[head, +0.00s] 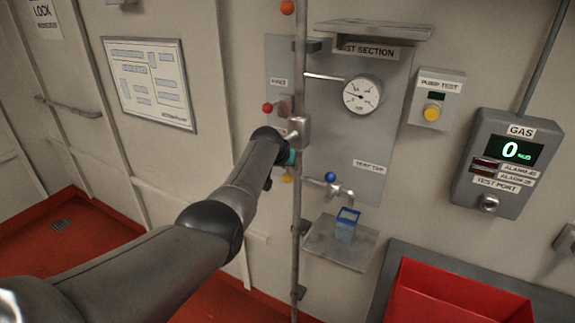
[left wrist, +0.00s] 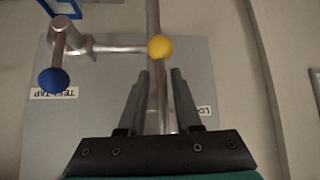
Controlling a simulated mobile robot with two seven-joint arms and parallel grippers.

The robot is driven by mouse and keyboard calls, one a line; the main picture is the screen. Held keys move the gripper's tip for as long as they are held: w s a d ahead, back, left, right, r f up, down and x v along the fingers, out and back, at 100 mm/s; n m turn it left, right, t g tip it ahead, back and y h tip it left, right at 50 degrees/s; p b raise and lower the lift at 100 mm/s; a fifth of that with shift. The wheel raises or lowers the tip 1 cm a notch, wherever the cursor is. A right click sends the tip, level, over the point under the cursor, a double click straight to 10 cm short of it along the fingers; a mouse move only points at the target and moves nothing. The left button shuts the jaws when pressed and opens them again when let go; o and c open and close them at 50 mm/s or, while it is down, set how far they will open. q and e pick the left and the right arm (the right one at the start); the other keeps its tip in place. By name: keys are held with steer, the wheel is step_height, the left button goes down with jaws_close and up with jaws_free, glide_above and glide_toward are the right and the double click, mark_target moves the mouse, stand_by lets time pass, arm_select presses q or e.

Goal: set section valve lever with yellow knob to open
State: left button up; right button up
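The yellow knob (left wrist: 160,47) shows in the left wrist view, just beyond the fingertips of my left gripper (left wrist: 160,73) and in front of the vertical pipe. The two fingers are apart, one on each side of the pipe, with nothing held between them. In the head view, the yellow knob (head: 287,178) shows small below my left wrist, which hides most of the gripper and the lever. The lever's exact angle cannot be told. My right gripper is not in view.
A blue knob (head: 330,177) on the test tap is close on the right, above a small shelf (head: 322,246) with a blue container (head: 346,226). A red knob (head: 267,107) is above. The vertical pipe (head: 297,215) runs close beside the gripper. A gauge (head: 362,95) is higher up.

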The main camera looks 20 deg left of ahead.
arm_select(q)
steer(key=shift+o, duration=0.5)
steer(key=shift+a, duration=0.1)
steer(key=shift+r, duration=0.1)
steer(key=shift+p+v, duration=0.75)
steer(key=shift+v, duration=0.35)
steer(key=p+v, duration=0.1)
steer(key=v, duration=1.2)
